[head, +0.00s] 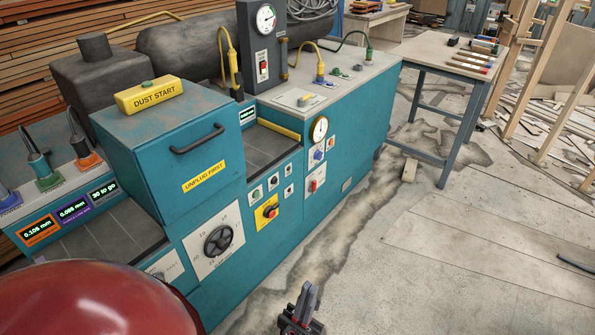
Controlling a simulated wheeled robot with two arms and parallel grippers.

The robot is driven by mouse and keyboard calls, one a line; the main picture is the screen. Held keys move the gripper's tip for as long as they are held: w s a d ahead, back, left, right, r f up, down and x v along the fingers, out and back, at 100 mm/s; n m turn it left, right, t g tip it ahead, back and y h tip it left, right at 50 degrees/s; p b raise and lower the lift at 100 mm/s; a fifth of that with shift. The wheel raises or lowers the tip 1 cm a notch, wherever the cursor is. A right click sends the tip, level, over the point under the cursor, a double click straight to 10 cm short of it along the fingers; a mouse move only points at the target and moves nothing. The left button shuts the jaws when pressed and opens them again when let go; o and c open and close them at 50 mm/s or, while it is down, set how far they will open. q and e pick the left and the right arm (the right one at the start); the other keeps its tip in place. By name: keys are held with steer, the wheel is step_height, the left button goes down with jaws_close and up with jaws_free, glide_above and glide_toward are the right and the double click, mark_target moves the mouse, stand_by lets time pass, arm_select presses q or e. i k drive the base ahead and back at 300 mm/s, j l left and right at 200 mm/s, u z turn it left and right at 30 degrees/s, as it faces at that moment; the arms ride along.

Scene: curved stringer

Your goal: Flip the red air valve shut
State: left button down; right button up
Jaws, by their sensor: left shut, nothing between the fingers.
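A small red handle (313,184) sits on a white plate on the teal machine's front, below a round gauge (319,129). It looks like the air valve, but it is too small to tell its position. A red knob on a yellow plate (267,212) sits lower left of it. My left gripper (308,296) is at the bottom centre, in front of the machine and well below the red handle, apart from it. Its fingers are shut and empty. My right gripper is not in view.
A workbench (440,54) stands at the back right. The floor right of the machine is mostly clear.

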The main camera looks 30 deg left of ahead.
mark_target(312, 188)
steer(key=i+j+u, duration=0.15)
steer(key=i, duration=0.35)
steer(key=i+j+u, duration=0.15)
steer(key=i, duration=0.35)
steer(key=i+j+u, duration=0.15)
steer(key=i, duration=0.35)
